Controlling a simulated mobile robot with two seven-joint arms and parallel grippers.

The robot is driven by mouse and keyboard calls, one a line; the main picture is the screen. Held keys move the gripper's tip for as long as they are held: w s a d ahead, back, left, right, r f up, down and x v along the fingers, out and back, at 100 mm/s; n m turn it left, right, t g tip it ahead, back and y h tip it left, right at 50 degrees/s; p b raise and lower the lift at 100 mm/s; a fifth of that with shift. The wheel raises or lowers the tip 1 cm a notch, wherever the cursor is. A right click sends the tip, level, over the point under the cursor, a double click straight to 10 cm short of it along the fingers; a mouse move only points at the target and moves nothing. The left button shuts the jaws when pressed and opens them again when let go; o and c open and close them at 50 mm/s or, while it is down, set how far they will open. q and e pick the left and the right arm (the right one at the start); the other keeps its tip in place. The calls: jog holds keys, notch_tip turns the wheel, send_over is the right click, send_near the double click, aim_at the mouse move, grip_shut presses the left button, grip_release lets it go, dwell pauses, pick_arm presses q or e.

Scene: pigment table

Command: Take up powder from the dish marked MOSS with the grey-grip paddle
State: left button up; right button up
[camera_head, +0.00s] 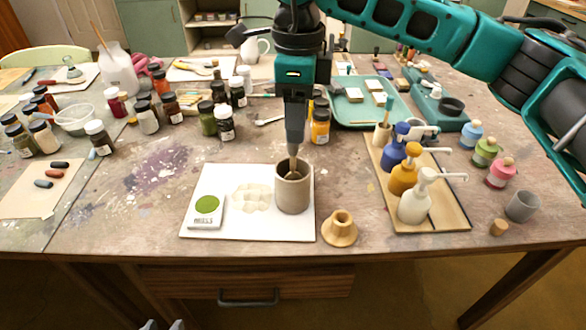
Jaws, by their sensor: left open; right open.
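The dish marked MOSS (194,220) is a small white block with a round of green powder (206,204) on its top. It sits at the left of a white board (240,233). A grey-brown cup (293,195) stands at the board's right side. A thin tan shaft, seemingly the paddle (293,163), stands in the cup; its lower end is hidden. My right gripper (294,138) points down just above the cup, open around or in front of the paddle's upper part; I cannot tell which. My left gripper (163,325) shows only as two separate fingertips at the bottom edge, open and empty.
A wooden holder (340,229) stands right of the board. A tray (440,216) with pump bottles is farther right. Several jars crowd behind. The table is bare left of the board.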

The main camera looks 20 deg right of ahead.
aim_at(293, 152)
jog(key=f, duration=0.5)
jog(key=shift+w+a+f+b, duration=0.15)
jog(key=shift+a+b, duration=0.1)
jog(key=shift+b, duration=0.1)
grip_shut()
